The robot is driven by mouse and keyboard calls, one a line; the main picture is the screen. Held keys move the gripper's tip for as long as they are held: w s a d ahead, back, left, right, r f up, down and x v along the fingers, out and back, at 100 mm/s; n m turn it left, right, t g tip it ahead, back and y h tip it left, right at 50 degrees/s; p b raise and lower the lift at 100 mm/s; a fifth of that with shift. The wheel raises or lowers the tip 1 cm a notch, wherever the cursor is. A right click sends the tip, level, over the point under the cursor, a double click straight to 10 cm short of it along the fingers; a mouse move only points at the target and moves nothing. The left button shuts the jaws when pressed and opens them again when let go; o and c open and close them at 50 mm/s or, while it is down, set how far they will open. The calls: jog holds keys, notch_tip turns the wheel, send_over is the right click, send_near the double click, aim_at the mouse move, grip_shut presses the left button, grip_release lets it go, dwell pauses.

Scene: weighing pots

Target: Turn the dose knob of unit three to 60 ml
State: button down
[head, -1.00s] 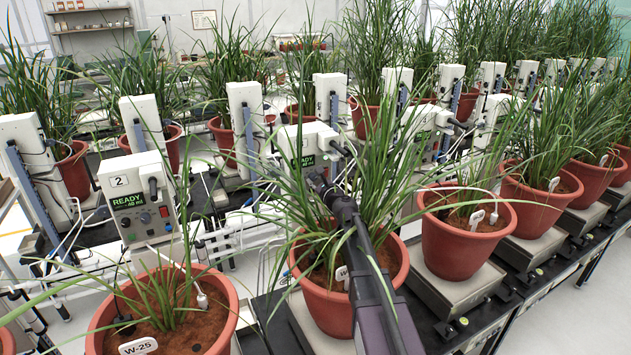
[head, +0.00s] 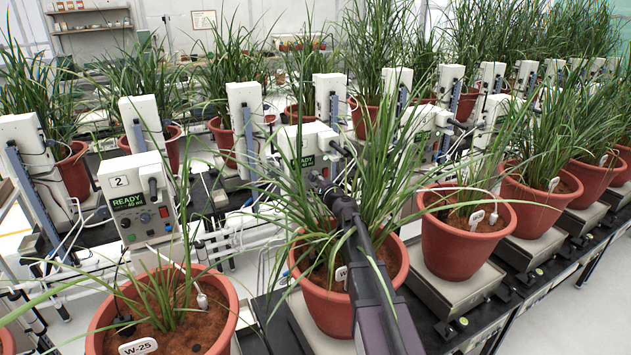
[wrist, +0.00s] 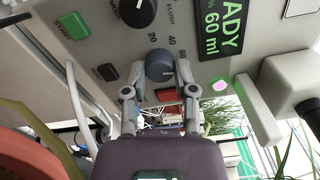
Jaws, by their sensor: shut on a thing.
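The dose knob (wrist: 160,64) is a round grey-blue dial on the panel, with 20, 40 and 60 printed around it. My gripper (wrist: 161,75) is shut on it, one finger on each side. The green display (wrist: 216,28) next to it reads 60 ml, with READY partly cut off. In the head view the unit (head: 306,146) stands behind a potted plant, to the right of the unit marked 2. My gripper (head: 322,184) reaches its front there, and leaves hide the knob.
A black knob (wrist: 138,10), a green start button (wrist: 74,26) and a lit button (wrist: 220,87) sit close by. Long leaves and a terracotta pot (head: 305,287) surround my arm. Unit 2 (head: 136,192) stands to the left; its display reads READY.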

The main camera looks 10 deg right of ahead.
jog(key=shift+w+n, duration=0.15)
jog(key=shift+n, duration=0.95)
jog(key=shift+c, duration=2)
grip_release()
jog(key=v, duration=1.2)
